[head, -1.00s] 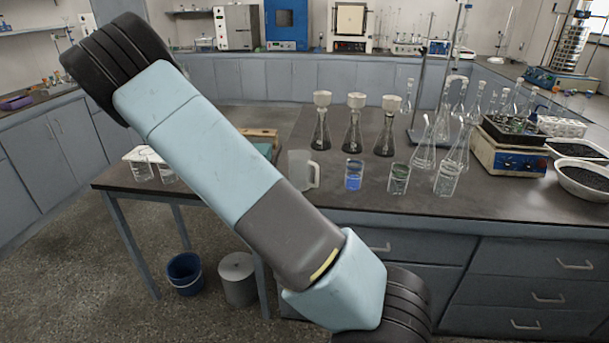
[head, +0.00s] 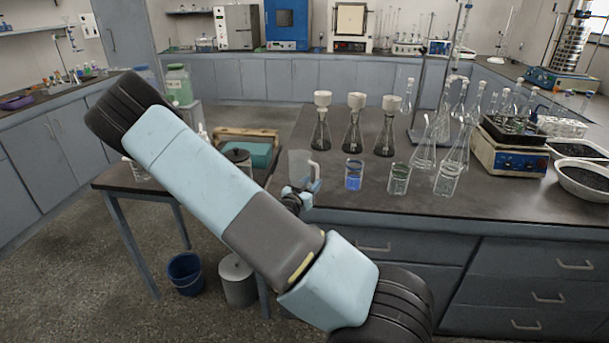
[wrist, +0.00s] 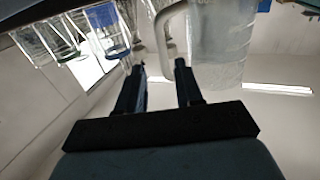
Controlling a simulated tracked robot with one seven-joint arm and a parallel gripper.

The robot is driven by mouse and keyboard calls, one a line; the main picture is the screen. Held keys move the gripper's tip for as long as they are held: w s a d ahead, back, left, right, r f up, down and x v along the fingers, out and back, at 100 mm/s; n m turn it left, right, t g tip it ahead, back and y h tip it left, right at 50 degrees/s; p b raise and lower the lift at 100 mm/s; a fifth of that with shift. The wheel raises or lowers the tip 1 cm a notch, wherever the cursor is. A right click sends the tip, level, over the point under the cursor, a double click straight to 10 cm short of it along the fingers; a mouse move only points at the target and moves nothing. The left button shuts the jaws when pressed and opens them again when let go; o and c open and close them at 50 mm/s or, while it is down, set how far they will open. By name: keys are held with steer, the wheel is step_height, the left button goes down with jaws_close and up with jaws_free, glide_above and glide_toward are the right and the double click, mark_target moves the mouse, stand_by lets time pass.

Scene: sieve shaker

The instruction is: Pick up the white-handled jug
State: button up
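The jug (head: 299,162) is translucent and whitish, and stands at the front left of the dark bench, handle to the right in the head view. My gripper (head: 303,190) is just in front of it and hides its lower part. In the wrist view the jug (wrist: 222,45) fills the upper right, with its pale handle (wrist: 165,40) left of the body. My gripper (wrist: 160,66) is open, its two fingers apart. The handle's end lies between the fingertips in the picture; I cannot tell whether it is between them in depth.
A beaker of blue liquid (head: 354,175) stands right of the jug, then another beaker (head: 399,179). Stoppered flasks (head: 321,132) stand behind. A teal box (head: 262,153) lies on the lower table to the left. The bench front (head: 500,205) is clear.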

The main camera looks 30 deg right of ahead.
mark_target(317, 174)
steer(key=shift+r+x, duration=0.15)
steer(key=shift+x, duration=1.3)
steer(key=shift+r+x, duration=0.2)
steer(key=shift+x, duration=1.25)
steer(key=shift+w+a, duration=0.1)
steer(key=shift+w, duration=0.1)
steer(key=shift+c, duration=0.4)
jaws_close()
